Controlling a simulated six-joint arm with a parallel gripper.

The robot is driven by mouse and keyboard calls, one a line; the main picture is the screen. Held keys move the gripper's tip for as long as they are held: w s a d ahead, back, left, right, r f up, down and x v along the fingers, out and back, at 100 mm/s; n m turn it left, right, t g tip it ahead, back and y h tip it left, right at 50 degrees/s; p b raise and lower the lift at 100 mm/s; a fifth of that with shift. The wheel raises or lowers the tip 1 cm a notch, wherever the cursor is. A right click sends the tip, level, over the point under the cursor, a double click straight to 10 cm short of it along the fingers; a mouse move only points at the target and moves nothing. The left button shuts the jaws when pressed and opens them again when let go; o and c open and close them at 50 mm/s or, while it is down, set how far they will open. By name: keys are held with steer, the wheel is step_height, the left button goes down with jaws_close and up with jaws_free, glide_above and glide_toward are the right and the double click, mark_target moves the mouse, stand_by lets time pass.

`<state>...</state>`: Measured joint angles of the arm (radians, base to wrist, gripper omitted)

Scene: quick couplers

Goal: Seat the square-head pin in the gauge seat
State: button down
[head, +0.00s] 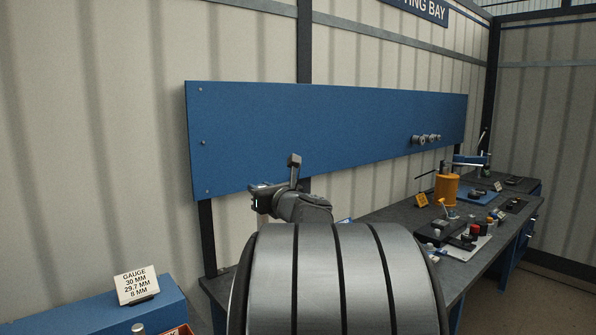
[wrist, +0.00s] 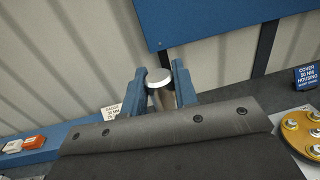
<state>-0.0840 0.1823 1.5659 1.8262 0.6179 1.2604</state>
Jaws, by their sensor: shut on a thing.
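My gripper (wrist: 160,76) has its two blue fingers shut on a metal pin (wrist: 159,78), whose round pale end faces the wrist camera. Its shank runs down between the fingers, and its lower part is hidden behind the dark gripper body. I cannot make out a square head. The gauge seat cannot be made out in either view. A gauge sign (head: 137,285) stands on a blue bench (head: 90,312) at lower left, and also shows left of the fingers in the wrist view (wrist: 111,112).
A small metal cylinder top (head: 138,328) and an orange box (head: 178,331) show at the head view's lower edge. A blue wall panel (head: 320,135) stands behind my arm. The dark bench (head: 390,212) at right holds several fixtures and a yellow cylinder (head: 447,190).

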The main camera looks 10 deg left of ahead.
steer(key=s+a+f+n+g+y, duration=0.25)
steer(key=s+a+f+g, duration=0.2)
steer(key=a, duration=0.45)
steer(key=s+a+f+n+g+y, duration=0.25)
steer(key=a+f+n+g, duration=0.2)
steer(key=a, duration=0.45)
steer(key=s+a+f+n+g+y, duration=0.2)
steer(key=s+a+f+g, duration=0.25)
steer(key=a, duration=0.55)
steer(key=s+a+f+n+g+h, duration=0.2)
steer(key=s+a+f+n+g, duration=0.2)
steer(key=s+a, duration=0.3)
steer(key=s+a+f+n+g+h, duration=0.1)
steer(key=s+a+f+n+g, duration=0.3)
steer(key=s, duration=1.2)
steer(key=a+f+g, duration=0.3)
steer(key=a, duration=0.1)
steer(key=shift+h, duration=0.4)
steer(key=shift+w+d, duration=0.1)
